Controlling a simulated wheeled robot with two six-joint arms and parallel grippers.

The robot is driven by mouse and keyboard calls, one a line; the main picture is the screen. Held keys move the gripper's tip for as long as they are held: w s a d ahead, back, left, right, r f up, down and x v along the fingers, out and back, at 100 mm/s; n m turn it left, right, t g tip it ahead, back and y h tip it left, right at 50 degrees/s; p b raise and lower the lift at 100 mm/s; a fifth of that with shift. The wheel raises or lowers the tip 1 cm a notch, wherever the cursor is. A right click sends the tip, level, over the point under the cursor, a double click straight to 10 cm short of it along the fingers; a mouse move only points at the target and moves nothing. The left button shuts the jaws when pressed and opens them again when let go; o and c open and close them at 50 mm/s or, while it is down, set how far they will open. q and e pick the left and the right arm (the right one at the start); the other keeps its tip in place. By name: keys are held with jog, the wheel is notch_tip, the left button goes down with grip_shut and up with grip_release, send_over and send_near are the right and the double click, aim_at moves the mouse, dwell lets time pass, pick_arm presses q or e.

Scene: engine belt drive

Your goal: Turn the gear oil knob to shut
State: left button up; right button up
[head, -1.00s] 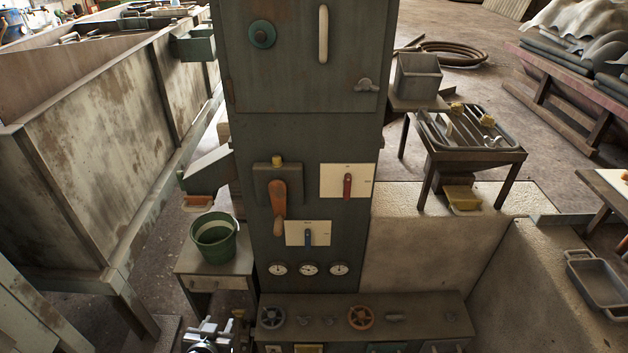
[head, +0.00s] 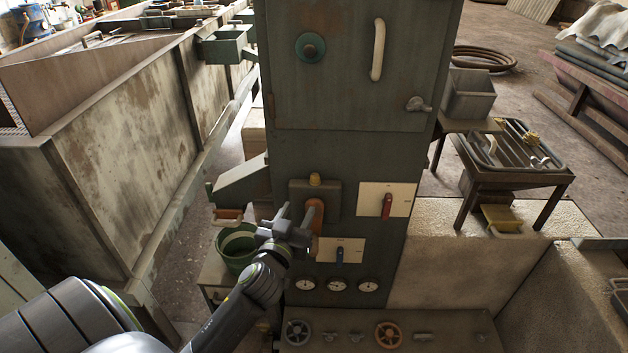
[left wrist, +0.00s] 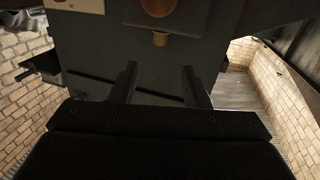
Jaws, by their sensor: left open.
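The dark green cabinet (head: 355,150) carries two white plates with knobs. A red knob (head: 387,205) stands about upright on the upper right plate (head: 403,197). A blue knob (head: 339,256) points down on the lower plate (head: 353,247). The labels are too small to read, so I cannot tell which is the gear oil knob. My left gripper (head: 296,222) is open and empty, in front of the cabinet and left of both plates. It partly covers an orange lever (head: 316,213). In the left wrist view its fingers (left wrist: 160,72) are apart with nothing between them.
Gauges (head: 337,286) and handwheels (head: 388,334) lie below. A green bucket (head: 236,247) stands left. A tray table (head: 512,168) stands right.

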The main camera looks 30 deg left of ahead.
aim_at(314, 181)
pick_arm(q)
jog(key=p+x, duration=0.1)
jog(key=x, duration=1)
jog(key=shift+w+a, duration=0.1)
jog(key=shift+w, duration=0.3)
jog(key=shift+f, duration=0.1)
grip_shut()
